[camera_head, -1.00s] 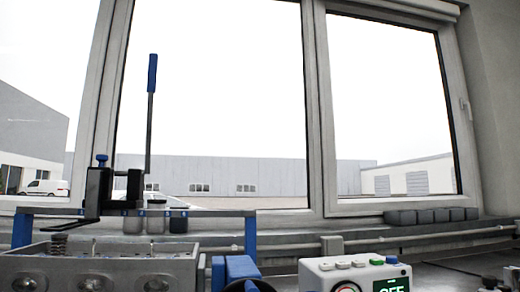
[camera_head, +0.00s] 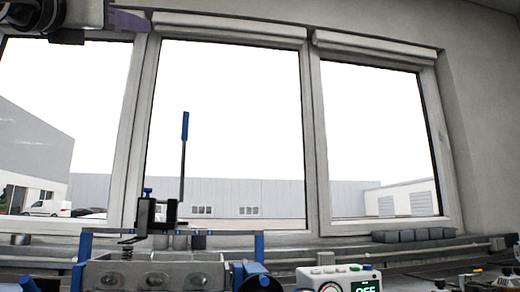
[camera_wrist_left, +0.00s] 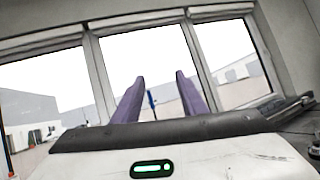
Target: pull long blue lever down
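The long lever (camera_head: 183,160) has a blue grip and a dark shaft. It stands nearly upright, rising from a black bracket (camera_head: 157,214) above the engine head at the left. My left gripper (camera_head: 132,20) comes in at the top left of the head view, above and to the left of the lever and apart from it. In the left wrist view, its two purple fingers (camera_wrist_left: 160,82) are spread with nothing between them. The lever's blue grip (camera_wrist_left: 151,101) shows in the gap, beyond the fingers. My right gripper is not in view.
The grey engine head (camera_head: 150,274) sits under a blue-ended frame (camera_head: 85,260). A white control box (camera_head: 338,279) with colored buttons and a green display is at the right. Small grey blocks (camera_head: 413,235) line the window sill. The air around the lever is clear.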

